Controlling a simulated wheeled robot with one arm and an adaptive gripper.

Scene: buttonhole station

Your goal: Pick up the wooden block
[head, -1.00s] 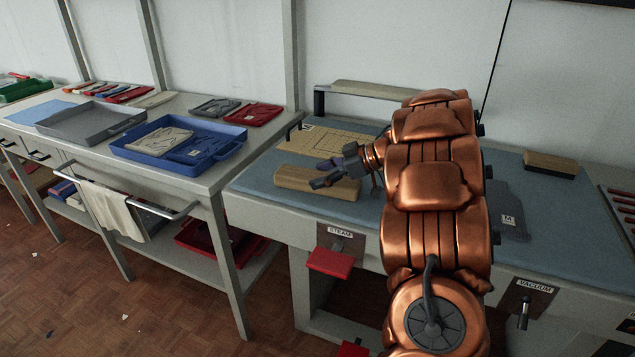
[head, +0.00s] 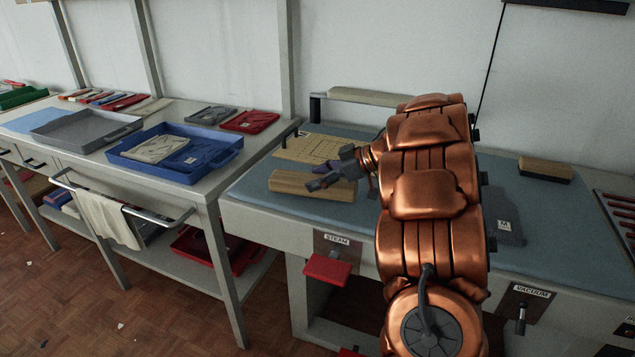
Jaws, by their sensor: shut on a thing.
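The wooden block (head: 290,184) is a long, light-brown bar near the front left of the blue-grey pressing surface. My gripper (head: 318,178) is at the block's right part, with its dark fingers shut on it. The block looks roughly level. I cannot tell whether it touches the surface or is just clear of it. My copper arm hides part of the surface to the right of the gripper.
A tan pattern board (head: 312,148) lies behind the block. A blue tray (head: 228,158) with folded pieces stands on the left table. A brush-like wooden block (head: 546,169) lies at the right. A red steam pedal (head: 327,268) juts out below the front edge.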

